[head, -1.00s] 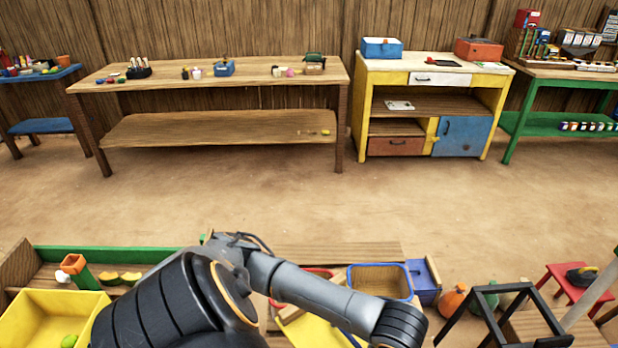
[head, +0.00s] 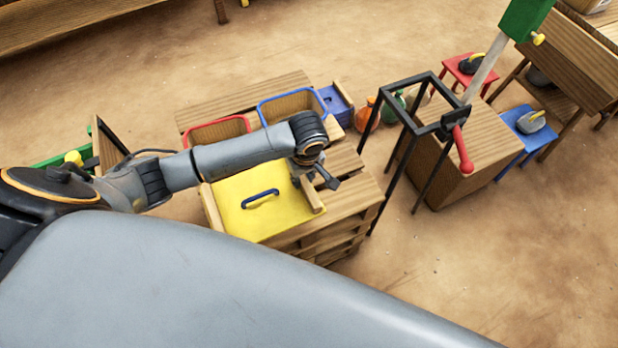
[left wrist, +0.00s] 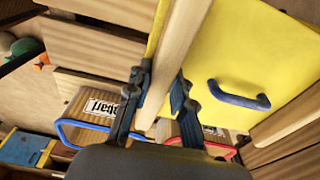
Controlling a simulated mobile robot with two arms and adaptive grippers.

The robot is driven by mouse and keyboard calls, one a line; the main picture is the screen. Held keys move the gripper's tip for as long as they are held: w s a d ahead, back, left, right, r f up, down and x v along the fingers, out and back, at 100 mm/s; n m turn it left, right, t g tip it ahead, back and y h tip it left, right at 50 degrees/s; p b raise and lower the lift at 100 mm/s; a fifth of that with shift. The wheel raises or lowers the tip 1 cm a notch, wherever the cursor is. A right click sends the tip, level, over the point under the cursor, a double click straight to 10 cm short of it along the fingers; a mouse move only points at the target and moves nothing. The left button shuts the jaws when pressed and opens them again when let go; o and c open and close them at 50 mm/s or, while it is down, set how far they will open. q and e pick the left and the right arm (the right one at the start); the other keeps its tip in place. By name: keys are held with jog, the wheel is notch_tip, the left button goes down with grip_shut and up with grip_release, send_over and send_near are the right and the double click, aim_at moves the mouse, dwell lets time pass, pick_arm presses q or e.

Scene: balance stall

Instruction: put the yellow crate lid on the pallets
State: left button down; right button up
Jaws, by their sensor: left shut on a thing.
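The yellow crate lid (head: 240,188), a flat panel with a blue handle and wooden edge strips, is at the middle of the head view. It lies over the stacked wooden pallets (head: 362,195), whose slats show to its right and below; I cannot tell whether it touches them. My left gripper (head: 318,183) is at the lid's right edge. In the left wrist view, the fingers of my left gripper (left wrist: 157,85) are shut on the lid's wooden edge strip, with the yellow panel (left wrist: 235,50) to the right. My right gripper is not in view.
A red-rimmed crate (head: 218,128) and a blue-rimmed crate (head: 292,100) stand behind the lid. A black metal frame (head: 408,83) and a red-handled lever (head: 462,150) stand to the right, near a wooden block (head: 480,145). Bare floor (head: 450,275) lies at the lower right.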

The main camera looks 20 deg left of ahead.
pick_arm(q)
jog(key=w+f, duration=0.2)
jog(key=f, duration=0.1)
jog(key=shift+w+d+f+b, duration=0.2)
jog(key=shift+w+d+b, duration=0.1)
jog(key=shift+w, duration=0.1)
notch_tip(320, 180, down, 3)
jog(key=shift+w+f, duration=0.15)
jog(key=shift+f, duration=0.05)
jog(key=c, duration=1.2)
grip_release()
jog(key=shift+o, duration=0.2)
notch_tip(320, 180, up, 12)
jog(key=d+p, duration=0.1)
jog(key=shift+s+d, duration=0.15)
jog(key=shift+s, duration=0.3)
